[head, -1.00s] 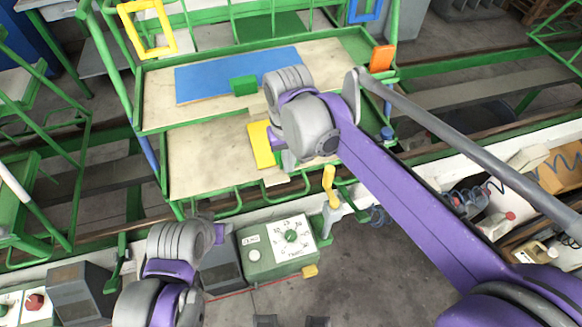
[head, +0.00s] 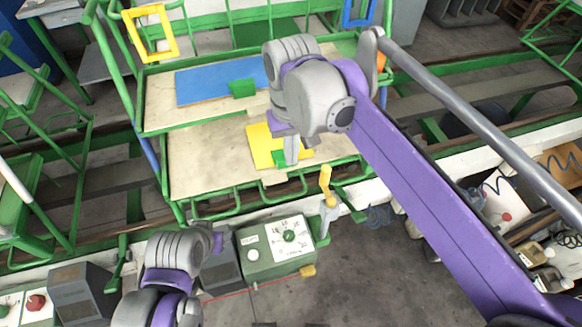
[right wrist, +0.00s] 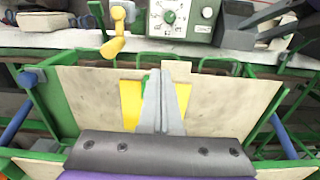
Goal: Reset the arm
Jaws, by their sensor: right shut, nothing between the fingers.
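My right gripper (head: 291,158) is over the lower shelf of the green-framed cart, its fingers pointing down. In the right wrist view its two grey fingers (right wrist: 164,100) are together with nothing between them. A flat yellow piece (head: 260,145) lies on the lower wooden shelf (head: 205,165), partly behind the gripper. It also shows on both sides of the fingers in the right wrist view (right wrist: 130,105). A small green piece shows beside the fingertips. My left arm is at the lower left of the head view; its fingers do not show.
A blue sheet (head: 205,84) and a green block (head: 242,88) lie on the upper shelf. A green control box (head: 275,247) with a dial and a yellow-handled lever (head: 326,184) stand in front of the cart. Green rails edge the shelves.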

